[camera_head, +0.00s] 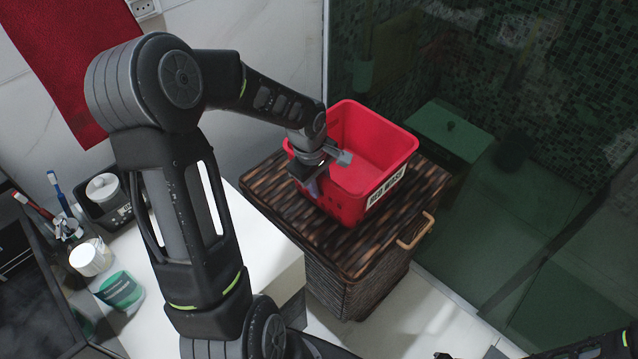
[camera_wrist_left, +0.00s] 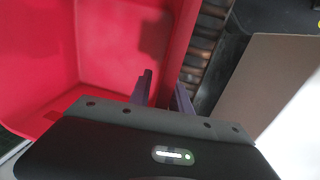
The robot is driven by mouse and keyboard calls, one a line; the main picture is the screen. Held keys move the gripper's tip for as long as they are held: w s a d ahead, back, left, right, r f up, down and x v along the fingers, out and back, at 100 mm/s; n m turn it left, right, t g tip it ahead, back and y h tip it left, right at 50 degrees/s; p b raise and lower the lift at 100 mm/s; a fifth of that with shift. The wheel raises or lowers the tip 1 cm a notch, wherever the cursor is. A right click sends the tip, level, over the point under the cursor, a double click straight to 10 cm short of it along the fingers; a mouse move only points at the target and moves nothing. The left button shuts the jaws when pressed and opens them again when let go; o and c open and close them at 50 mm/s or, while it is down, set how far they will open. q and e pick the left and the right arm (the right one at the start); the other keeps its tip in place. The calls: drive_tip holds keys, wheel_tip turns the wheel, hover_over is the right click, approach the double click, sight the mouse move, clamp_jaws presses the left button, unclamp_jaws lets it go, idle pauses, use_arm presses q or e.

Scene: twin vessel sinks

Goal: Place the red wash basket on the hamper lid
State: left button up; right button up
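The red wash basket (camera_head: 366,152) stands upright on the dark woven hamper lid (camera_head: 281,205), with a white label on its side facing right. I cannot see its underside, but it appears to rest on the lid. My left gripper (camera_head: 318,180) is at the basket's near left wall. In the left wrist view the purple-grey fingers (camera_wrist_left: 163,88) straddle the red wall (camera_wrist_left: 90,45), one inside and one outside, close together with the wall between them. The contact itself is partly hidden. My right gripper is not clearly in view.
A white counter (camera_head: 258,245) holds a toothbrush cup (camera_head: 68,228), a white jar (camera_head: 91,257) and a green tub (camera_head: 121,291) at left. A glass panel (camera_head: 480,230) stands right of the hamper. The hamper has a light handle (camera_head: 416,232).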

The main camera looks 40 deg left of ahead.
use_arm(q)
drive_tip(key=shift+o, duration=0.7)
drive_tip(key=shift+r, duration=0.4)
wheel_tip(320, 180, up, 11)
drive_tip(key=s, duration=0.2)
drive_tip(key=shift+r+p, duration=0.15)
drive_tip(key=shift+p, duration=0.3)
